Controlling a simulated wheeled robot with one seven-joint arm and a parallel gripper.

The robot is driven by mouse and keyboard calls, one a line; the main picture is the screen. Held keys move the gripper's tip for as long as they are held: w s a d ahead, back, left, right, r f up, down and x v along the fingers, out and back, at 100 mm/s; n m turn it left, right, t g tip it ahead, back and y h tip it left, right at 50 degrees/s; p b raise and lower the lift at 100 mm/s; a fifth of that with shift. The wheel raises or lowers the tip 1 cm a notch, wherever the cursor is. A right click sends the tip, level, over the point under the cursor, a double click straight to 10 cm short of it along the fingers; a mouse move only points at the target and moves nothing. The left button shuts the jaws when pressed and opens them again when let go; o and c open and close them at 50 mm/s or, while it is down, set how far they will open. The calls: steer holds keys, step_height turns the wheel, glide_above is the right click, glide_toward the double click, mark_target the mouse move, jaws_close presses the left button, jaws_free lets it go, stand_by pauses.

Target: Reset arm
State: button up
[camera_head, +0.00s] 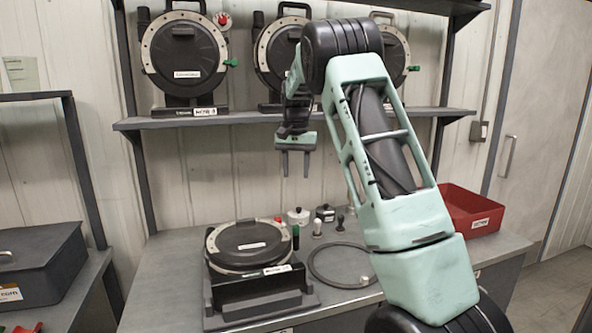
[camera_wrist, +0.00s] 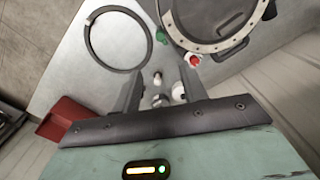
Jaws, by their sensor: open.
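My arm is raised over the workbench, its upper links filling the right middle of the head view. My gripper (camera_head: 296,164) hangs with its fingers pointing down, open and empty, above the back of the bench and in front of the wall. In the wrist view the two fingers (camera_wrist: 160,92) stand apart, with small parts on the bench seen between and beyond them. A round black seed meter (camera_head: 250,243) with a pale rim lies in a black stand on the bench. It also shows at the top right of the wrist view (camera_wrist: 215,20). The gripper touches nothing that I can see.
A dark ring (camera_head: 342,265) lies on the bench (camera_head: 165,270). A small white-and-dark part (camera_head: 298,215) and several small knobs stand behind it. A red bin (camera_head: 470,211) is at right. Several upright meters, one at left (camera_head: 185,52), stand on the shelf (camera_head: 215,119). A dark box (camera_head: 38,262) is at far left.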

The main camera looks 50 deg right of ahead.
stand_by(0.4)
steer(key=w+a+f+n+y, duration=0.15)
steer(key=a+n, duration=0.35)
steer(key=a, duration=1.4)
steer(key=s+a+f+n, duration=0.1)
steer(key=s+a+n, duration=0.3)
steer(key=a, duration=0.7)
steer(key=s+a+f+n, duration=0.25)
steer(key=s+a, duration=0.35)
steer(key=a, duration=0.5)
steer(key=s+a+f+n, duration=0.2)
steer(key=s+a+n, duration=0.2)
steer(key=s, duration=0.6)
steer(key=s+a+f+n, duration=0.2)
steer(key=s+a+n, duration=0.2)
steer(key=s, duration=0.7)
steer(key=shift+s+a+h, duration=0.2)
steer(key=shift+s+h, duration=0.05)
steer(key=shift+h, duration=0.2)
